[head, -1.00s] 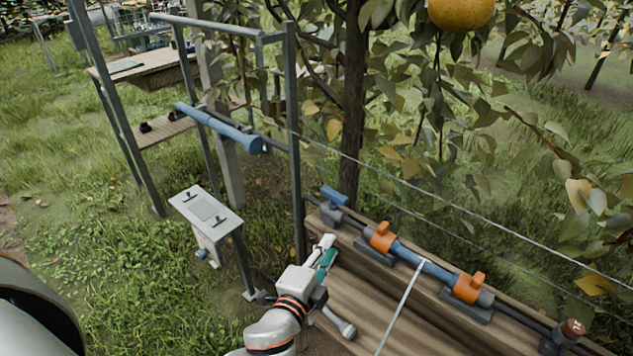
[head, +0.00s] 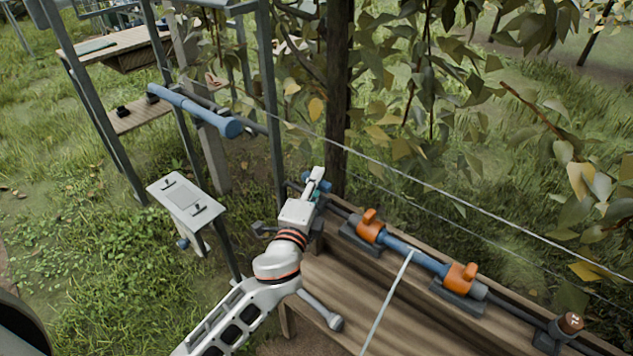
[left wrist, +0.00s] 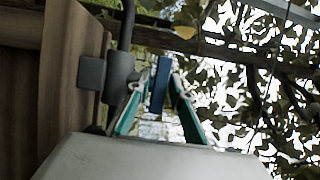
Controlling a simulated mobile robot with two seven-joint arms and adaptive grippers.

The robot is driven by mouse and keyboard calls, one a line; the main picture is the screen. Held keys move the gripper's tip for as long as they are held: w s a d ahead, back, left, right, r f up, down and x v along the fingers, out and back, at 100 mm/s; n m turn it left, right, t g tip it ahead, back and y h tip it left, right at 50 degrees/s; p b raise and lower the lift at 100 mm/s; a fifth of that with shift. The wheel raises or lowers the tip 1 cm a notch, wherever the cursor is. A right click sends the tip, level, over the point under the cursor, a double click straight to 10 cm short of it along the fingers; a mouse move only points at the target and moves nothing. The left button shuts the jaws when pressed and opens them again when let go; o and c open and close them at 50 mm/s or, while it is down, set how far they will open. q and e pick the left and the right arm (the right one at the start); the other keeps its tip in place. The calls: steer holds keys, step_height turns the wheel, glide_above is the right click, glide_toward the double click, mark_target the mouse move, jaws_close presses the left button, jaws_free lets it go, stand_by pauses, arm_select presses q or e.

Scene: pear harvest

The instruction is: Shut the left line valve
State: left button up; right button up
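The left line valve has a blue lever handle (head: 326,185) at the left end of the pipe on the wooden bench. In the head view my left gripper (head: 315,183) is at this handle and hides part of it. In the left wrist view the blue handle (left wrist: 160,85) stands between the two teal-lined fingers of my left gripper (left wrist: 160,95). The fingers are apart, one on each side of it; whether either touches it is hard to tell. A grey valve body (left wrist: 118,75) is just left of the fingers. My right gripper is not in view.
Two orange-handled fittings (head: 370,225) and (head: 460,278) sit along the pipe on the bench (head: 350,290). A taut wire runs above it. A metal post (head: 272,110) and a small grey panel stand (head: 186,198) are left of my arm. Leafy branches hang behind.

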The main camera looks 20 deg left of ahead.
arm_select(q)
steer(key=shift+w, duration=0.1)
jaws_close()
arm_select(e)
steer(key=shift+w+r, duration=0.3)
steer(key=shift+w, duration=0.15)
